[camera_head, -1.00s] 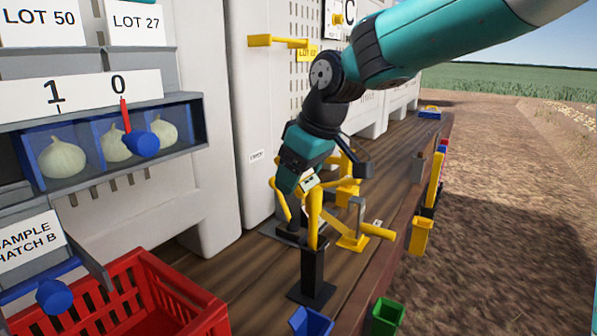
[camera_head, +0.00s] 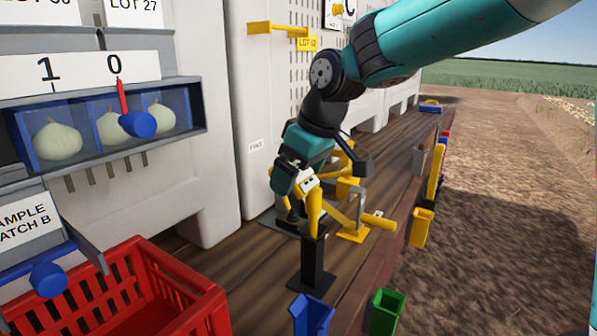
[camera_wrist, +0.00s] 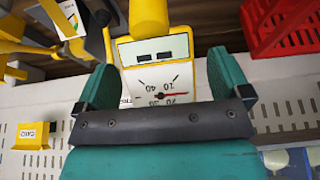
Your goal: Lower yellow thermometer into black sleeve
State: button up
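The yellow thermometer (camera_wrist: 157,75) has a white face with a red needle and shows between my gripper's teal fingers in the wrist view. The black sleeve (camera_head: 313,258) stands upright on a square base directly below. The yellow lower end meets or overlaps the sleeve's top; how deep it sits cannot be told.
A yellow lever (camera_head: 375,220) stands right of the sleeve. A red crate (camera_head: 178,275), a blue bin (camera_head: 312,315) and a green bin (camera_head: 386,310) are in front. A white wall panel (camera_head: 285,100) rises behind. Bare bench (camera_head: 245,260) lies left of the sleeve.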

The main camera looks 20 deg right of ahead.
jog(key=p+v, duration=0.1)
jog(key=v, duration=1.6)
jog(key=s+a+f+g, duration=0.1)
jog(key=s+a+f, duration=0.2)
jog(key=s+f, duration=0.3)
jog(key=s+a+f+g+y, duration=0.1)
jog(key=s+a+f, duration=0.1)
jog(key=s+f, duration=0.4)
jog(key=s+a+f+g, duration=0.1)
jog(key=s+a+f, duration=0.2)
jog(key=s+f, duration=0.4)
jog(key=shift+a+f+g, duration=0.3)
jog(key=shift+f+g, duration=0.1)
jog(key=shift+s, duration=0.1)
